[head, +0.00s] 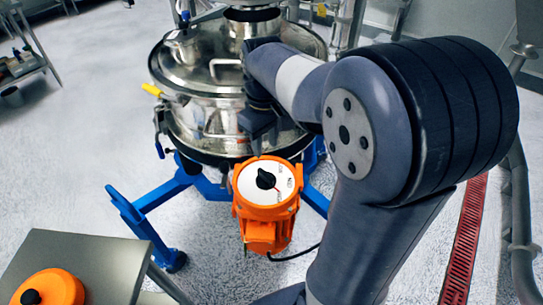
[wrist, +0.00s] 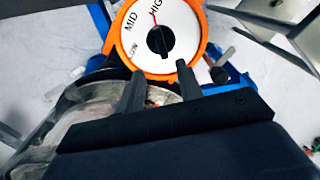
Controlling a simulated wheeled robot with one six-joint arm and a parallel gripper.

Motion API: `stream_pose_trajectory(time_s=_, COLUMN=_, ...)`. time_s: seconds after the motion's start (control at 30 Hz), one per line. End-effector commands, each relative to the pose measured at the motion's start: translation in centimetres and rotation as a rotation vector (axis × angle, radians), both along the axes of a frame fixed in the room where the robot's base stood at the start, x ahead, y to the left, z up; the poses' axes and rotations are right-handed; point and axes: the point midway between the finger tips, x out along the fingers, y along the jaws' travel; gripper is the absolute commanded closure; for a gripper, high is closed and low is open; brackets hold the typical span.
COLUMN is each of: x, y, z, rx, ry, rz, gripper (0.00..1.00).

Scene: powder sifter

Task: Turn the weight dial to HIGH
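The weight dial (head: 274,193) is a white round face in an orange housing below the steel sifter. It fills the top of the wrist view (wrist: 180,57), with LOW, MID and a partly cut-off HIGH on it. Its black knob (wrist: 160,41) has a red line at its upper end, pointing up close to HIGH, on its MID side. The knob also shows in the head view (head: 265,180). My gripper (wrist: 160,70) is open and empty, its two fingertips apart at the dial's lower edge in the wrist view. In the head view my gripper (head: 257,143) is just above the dial, apart from the knob.
The steel sifter (head: 205,75) stands behind the dial on a blue frame (head: 150,210). A grey table (head: 90,262) with an orange-and-black part (head: 50,288) is at the lower left. A red floor grate (head: 466,240) lies at right. A black cable runs from the housing.

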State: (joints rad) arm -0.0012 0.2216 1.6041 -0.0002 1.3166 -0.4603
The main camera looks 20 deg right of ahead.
Motion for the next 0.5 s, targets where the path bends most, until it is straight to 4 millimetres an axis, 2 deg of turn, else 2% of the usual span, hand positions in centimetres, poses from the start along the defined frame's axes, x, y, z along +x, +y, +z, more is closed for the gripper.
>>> stream_pose_trajectory(time_s=0.3, x=-0.2, y=0.0, z=-5.9, rx=0.0, ry=0.004, rz=0.0, gripper=0.65)
stream_pose_trajectory(time_s=0.5, x=-0.1, y=0.0, z=-8.9, rx=0.0, ry=0.004, rz=-0.001, gripper=0.65)
